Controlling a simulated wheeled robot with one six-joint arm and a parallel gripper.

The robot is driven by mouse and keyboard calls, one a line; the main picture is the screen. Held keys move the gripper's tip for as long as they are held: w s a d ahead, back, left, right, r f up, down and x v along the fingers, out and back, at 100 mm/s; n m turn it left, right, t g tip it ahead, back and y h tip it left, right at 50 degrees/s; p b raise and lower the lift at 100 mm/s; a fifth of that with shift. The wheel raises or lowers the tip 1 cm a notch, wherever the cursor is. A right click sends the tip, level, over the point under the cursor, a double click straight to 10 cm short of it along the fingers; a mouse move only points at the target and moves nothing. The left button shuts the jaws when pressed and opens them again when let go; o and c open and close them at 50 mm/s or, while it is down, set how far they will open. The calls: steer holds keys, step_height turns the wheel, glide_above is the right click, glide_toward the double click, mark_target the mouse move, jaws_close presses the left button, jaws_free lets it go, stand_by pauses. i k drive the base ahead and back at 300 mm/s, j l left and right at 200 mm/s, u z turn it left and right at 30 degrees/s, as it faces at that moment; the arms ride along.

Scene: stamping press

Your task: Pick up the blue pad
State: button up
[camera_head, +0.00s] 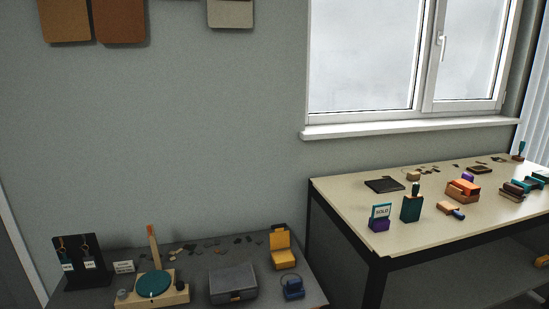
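No flat pad that is clearly blue can be made out. A small blue object (292,289) with a thin dark loop above it sits near the right front of the low dark table (316,296). On the light-topped table (335,194) at right, a small wooden piece with a blue end (457,213) lies near the front edge. A flat dark pad (384,185) lies farther back; its colour looks black. Teal and brown blocks (512,190) are stacked at the right edge. My gripper is not in view.
A purple-based SOLD sign (380,213), a green block with a handle (411,207) and orange-topped wooden blocks (462,190) stand on the right table. The low table holds a grey case (232,286), a yellow holder (283,252) and a teal turntable (154,284).

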mark_target(294, 287)
steer(key=i+j, duration=0.25)
steer(key=i, duration=0.3)
steer(key=i+j+z, duration=0.1)
steer(key=i+j, duration=0.2)
steer(key=i, duration=0.25)
